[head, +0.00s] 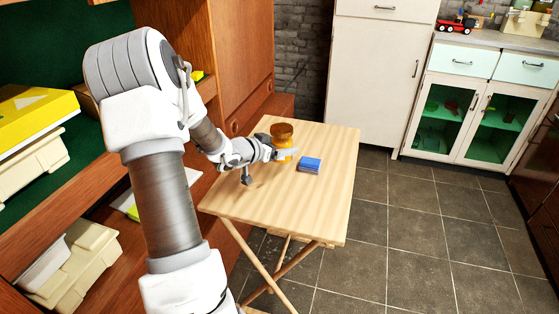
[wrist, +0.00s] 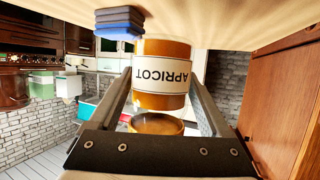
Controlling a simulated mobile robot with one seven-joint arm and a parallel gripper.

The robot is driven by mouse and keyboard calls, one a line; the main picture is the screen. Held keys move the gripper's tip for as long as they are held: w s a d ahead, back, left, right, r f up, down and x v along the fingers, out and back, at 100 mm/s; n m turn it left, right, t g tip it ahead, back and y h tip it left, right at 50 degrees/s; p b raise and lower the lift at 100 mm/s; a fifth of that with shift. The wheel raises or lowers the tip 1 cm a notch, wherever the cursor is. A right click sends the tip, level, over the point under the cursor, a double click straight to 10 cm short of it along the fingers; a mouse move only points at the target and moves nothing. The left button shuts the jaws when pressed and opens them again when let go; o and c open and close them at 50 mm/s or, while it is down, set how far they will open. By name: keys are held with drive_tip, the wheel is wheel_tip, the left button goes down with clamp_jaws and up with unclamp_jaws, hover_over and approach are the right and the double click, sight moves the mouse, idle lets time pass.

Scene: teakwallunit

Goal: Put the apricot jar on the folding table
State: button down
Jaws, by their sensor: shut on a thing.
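The apricot jar (head: 282,138) is an orange jar with a brown lid, upright over the far part of the folding table (head: 325,210). In the wrist view, which is upside down, the jar (wrist: 162,75) shows its white "APRICOT" label between the two fingers. My gripper (head: 284,154) is shut on the jar from the side; its fingers also show in the wrist view (wrist: 160,92). The jar's base is at or very close to the light wooden tabletop; I cannot tell whether it touches.
A small blue stack (head: 309,164) lies on the table just right of the jar; it also shows in the wrist view (wrist: 119,22). A wooden wall unit (head: 240,60) stands close on the table's left. The near part of the tabletop is clear.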

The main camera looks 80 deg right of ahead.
drive_tip(key=shift+w+d+f, duration=0.15)
drive_tip(key=shift+w, duration=0.15)
drive_tip(key=shift+f, duration=0.2)
wheel_tip(320, 180, down, 4)
drive_tip(key=shift+r+b, duration=0.1)
drive_tip(key=shift+b, duration=1.05)
drive_tip(key=shift+r, duration=0.1)
unclamp_jaws()
drive_tip(key=shift+f, duration=0.2)
